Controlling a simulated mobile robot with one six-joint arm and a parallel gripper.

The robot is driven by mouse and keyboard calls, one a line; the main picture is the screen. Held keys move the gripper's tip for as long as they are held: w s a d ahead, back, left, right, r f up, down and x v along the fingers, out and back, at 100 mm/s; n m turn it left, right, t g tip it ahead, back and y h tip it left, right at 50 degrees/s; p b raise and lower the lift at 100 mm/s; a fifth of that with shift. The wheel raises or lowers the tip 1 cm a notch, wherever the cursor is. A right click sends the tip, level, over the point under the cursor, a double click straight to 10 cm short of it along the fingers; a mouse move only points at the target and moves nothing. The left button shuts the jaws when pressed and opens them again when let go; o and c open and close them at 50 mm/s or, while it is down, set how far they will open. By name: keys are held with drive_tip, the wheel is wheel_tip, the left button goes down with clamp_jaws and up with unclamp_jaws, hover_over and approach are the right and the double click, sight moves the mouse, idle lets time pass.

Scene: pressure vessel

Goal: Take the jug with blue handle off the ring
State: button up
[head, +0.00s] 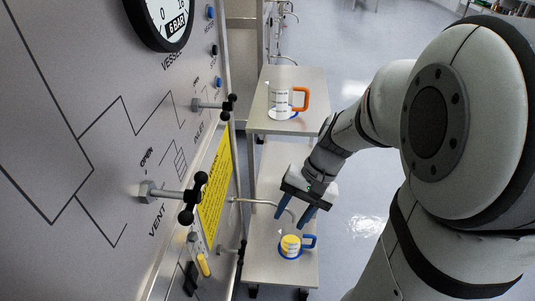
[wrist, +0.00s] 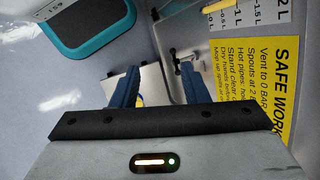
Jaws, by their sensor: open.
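The jug with the blue handle (head: 291,246) stands upright on the low metal table in the head view, with yellow showing inside and its handle pointing right. The blue ring (head: 283,255) shows around its base. My gripper (head: 293,215) is open and empty, fingers pointing down, above the jug and apart from it. In the wrist view my gripper (wrist: 158,88) has its fingers well apart. A small yellow patch shows beside the left finger there; the rest of the jug is hidden.
A bent metal spout (head: 264,203) reaches from the panel close to my fingers. A jug with an orange handle (head: 280,101) stands on the higher table (head: 262,125). Black valve handles (head: 193,197) stick out from the panel at left. A yellow sign (wrist: 268,95) hangs beside them.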

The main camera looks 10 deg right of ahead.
drive_tip(key=w+f+m+t+y+b, duration=0.1)
drive_tip(key=w+f+m+y+b, duration=0.25)
drive_tip(key=f, duration=0.35)
drive_tip(key=w+f+m+y+b, duration=0.3)
drive_tip(key=w+f, duration=0.1)
drive_tip(key=f, duration=0.3)
drive_tip(key=m+t+y+b, duration=0.1)
drive_tip(key=m+t+b, duration=1)
drive_tip(key=m+t, duration=0.15)
hover_over(315, 242)
drive_tip(key=s+a, duration=0.4)
drive_tip(key=a, duration=0.3)
wheel_tip(315, 242, down, 25)
drive_tip(key=s+d+f+m+t+h+b, duration=0.2)
drive_tip(key=d+f+m+t+h+b, duration=0.45)
drive_tip(key=f, duration=0.95)
drive_tip(key=w, duration=0.2)
drive_tip(key=w+m, duration=0.1)
drive_tip(key=w, duration=0.1)
drive_tip(key=w+m+g, duration=0.1)
drive_tip(key=w, duration=0.1)
drive_tip(key=shift+w+d+f+h, duration=0.1)
drive_tip(key=shift+d+h, duration=0.2)
drive_tip(key=shift+d, duration=0.1)
drive_tip(key=shift+w+a, duration=0.15)
drive_tip(key=shift+w, duration=0.35)
drive_tip(key=shift+c, duration=0.5)
clamp_jaws()
